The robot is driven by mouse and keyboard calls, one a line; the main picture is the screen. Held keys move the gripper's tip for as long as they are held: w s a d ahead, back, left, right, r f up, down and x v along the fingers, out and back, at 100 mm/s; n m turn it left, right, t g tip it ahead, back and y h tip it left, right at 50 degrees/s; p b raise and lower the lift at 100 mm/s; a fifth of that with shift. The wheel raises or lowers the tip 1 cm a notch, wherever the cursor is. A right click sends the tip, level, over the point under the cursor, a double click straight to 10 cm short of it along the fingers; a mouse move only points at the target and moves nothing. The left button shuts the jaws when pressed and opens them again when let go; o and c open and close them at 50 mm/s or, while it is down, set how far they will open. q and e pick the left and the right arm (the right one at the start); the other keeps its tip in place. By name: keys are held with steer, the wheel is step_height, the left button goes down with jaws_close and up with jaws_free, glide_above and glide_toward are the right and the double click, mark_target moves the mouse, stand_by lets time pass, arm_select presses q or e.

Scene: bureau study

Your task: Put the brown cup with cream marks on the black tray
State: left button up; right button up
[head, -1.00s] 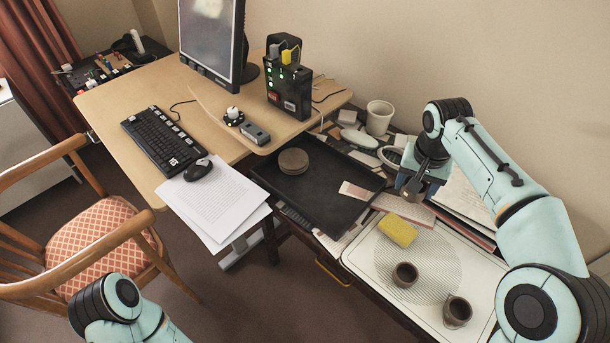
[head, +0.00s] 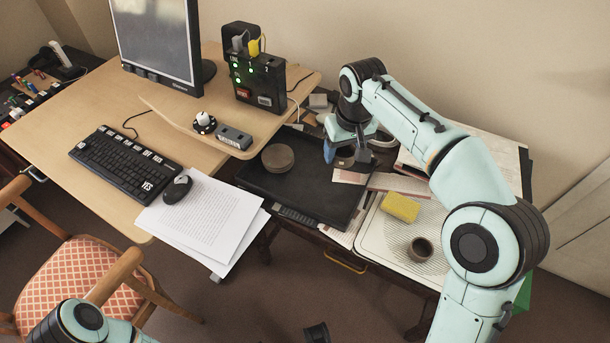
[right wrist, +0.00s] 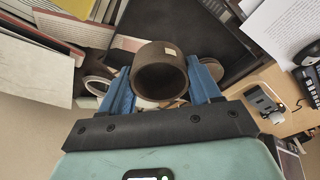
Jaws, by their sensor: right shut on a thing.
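The brown cup (right wrist: 160,77) sits between the two blue fingers of my right gripper (right wrist: 163,88) in the right wrist view. A small cream mark shows near its rim, and its open mouth faces the camera. In the head view my right gripper (head: 346,158) is shut on it, over the far right part of the black tray (head: 302,200); the cup is mostly hidden there. The tray also shows in the right wrist view (right wrist: 215,35). My left gripper is out of view.
Another dark cup (head: 420,248) stands on the white board (head: 385,240), near a yellow sponge (head: 401,207). Papers (head: 205,220), a mouse (head: 177,189) and a keyboard (head: 125,163) are on the desk left of the tray. The tray's middle is clear.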

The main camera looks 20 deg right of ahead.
steer(key=b, duration=0.5)
glide_above(335, 203)
steer(key=f, duration=1.5)
steer(key=shift+s, duration=0.25)
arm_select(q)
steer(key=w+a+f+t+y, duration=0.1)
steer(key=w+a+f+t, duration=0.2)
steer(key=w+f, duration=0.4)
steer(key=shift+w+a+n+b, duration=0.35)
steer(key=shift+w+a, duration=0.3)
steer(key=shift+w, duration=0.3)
arm_select(e)
steer(key=shift+f, duration=2.4)
steer(key=shift+f, duration=0.2)
steer(key=o, duration=1.1)
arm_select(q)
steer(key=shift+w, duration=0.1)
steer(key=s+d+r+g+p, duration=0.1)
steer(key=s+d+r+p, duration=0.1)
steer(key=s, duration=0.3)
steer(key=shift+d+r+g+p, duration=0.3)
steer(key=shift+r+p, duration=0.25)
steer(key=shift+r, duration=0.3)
arm_select(e)
step_height(335, 203, up, 12)
steer(key=s, duration=0.1)
steer(key=shift+s+r, duration=0.15)
steer(key=shift+s, duration=0.25)
